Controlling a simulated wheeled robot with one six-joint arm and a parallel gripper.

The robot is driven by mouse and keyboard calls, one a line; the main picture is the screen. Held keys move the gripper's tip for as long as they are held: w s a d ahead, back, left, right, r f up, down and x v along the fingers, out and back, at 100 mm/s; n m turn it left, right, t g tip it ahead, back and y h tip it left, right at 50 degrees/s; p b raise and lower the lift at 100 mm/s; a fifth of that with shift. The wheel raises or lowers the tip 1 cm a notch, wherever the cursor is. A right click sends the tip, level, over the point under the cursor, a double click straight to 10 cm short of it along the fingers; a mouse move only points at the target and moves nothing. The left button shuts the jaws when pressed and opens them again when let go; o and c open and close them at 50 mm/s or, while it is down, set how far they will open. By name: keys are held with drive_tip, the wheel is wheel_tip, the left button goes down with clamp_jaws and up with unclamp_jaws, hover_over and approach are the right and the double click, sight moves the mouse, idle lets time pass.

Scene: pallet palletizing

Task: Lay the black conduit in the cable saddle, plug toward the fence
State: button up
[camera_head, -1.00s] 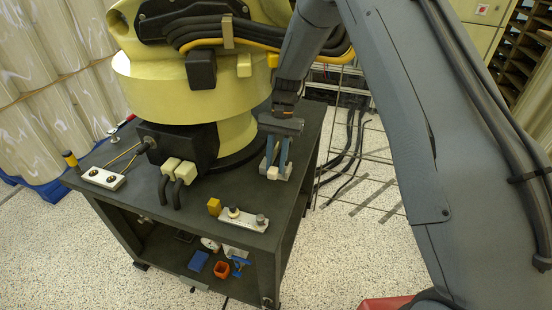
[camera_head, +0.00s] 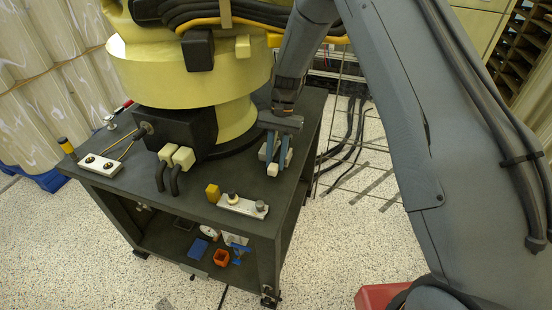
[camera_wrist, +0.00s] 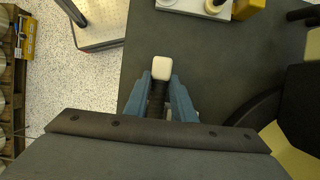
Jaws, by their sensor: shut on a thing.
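My gripper (camera_head: 275,162) is over the dark tabletop, pointing down beside the yellow machine base. In the wrist view, the blue fingers of my gripper (camera_wrist: 160,98) are shut on the black ribbed conduit (camera_wrist: 157,90). A cream-white plug (camera_wrist: 163,68) sits at its end and sticks out past the fingertips. The plug also shows as a small pale block at the fingertips in the head view (camera_head: 272,170). Most of the conduit is hidden by the fingers and wrist. I cannot pick out the cable saddle with certainty. Thin wire mesh (camera_head: 330,82) stands behind the table; I cannot tell whether it is the fence.
A pale plate with knobs (camera_head: 243,205) and a yellow block (camera_head: 212,193) lie at the front edge. Loose black cables (camera_head: 352,130) lie right of the table.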

drive_tip(key=shift+f, duration=0.55)
idle(0.4)
drive_tip(key=o, duration=1.1)
drive_tip(key=shift+o, duration=0.2)
